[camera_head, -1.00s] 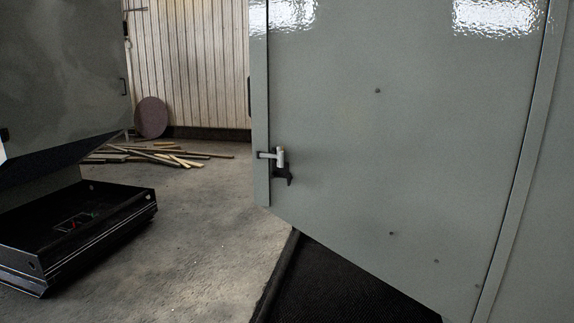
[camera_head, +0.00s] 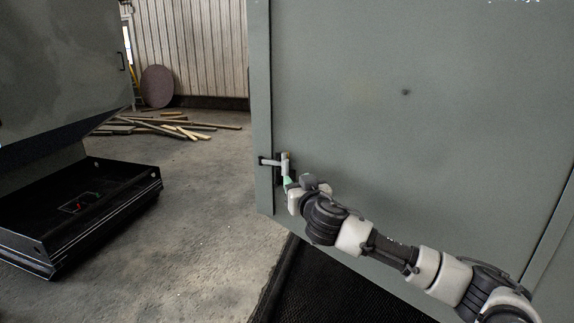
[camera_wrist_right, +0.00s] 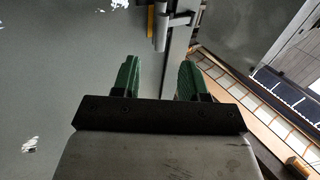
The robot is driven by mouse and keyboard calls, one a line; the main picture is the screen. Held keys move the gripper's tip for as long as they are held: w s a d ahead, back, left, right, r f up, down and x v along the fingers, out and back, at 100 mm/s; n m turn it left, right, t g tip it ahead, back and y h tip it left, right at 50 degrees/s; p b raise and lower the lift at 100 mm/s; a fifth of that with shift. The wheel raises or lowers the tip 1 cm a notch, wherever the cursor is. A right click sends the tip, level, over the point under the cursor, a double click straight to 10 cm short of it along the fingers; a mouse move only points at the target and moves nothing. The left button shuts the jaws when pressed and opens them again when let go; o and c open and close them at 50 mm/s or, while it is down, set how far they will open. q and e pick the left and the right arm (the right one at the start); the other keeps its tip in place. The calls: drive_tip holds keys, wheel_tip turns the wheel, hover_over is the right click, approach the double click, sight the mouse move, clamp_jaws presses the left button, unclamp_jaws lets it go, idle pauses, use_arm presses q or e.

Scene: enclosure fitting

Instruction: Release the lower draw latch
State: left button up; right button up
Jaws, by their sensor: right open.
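The lower draw latch (camera_head: 272,162) sits on the left edge of the grey-green enclosure door (camera_head: 430,150), its pale bar running sideways to an upright handle. In the wrist view the latch handle (camera_wrist_right: 161,30) shows as a pale cylinder, beyond the fingertips and roughly in line with the gap between them. My right gripper (camera_head: 288,181) is close to the handle, just below it, and partly covers the latch's lower part. In the wrist view its two green fingers (camera_wrist_right: 158,75) stand apart with nothing between them. My left gripper is not in view.
An open black base tray (camera_head: 130,192) stands on the floor at the left, below another grey cabinet (camera_head: 60,70). Loose wooden strips (camera_head: 160,124) lie further back. A black ribbed mat (camera_head: 320,290) lies under the door. The concrete floor (camera_head: 210,220) between is clear.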

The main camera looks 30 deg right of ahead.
sight(288, 170)
drive_tip(key=p+x, duration=0.2)
drive_tip(key=x, duration=0.6)
drive_tip(key=shift+p, duration=0.35)
drive_tip(key=shift+w+d+f, duration=0.1)
drive_tip(key=shift+w+d, duration=0.1)
drive_tip(key=shift+w, duration=0.45)
clamp_jaws()
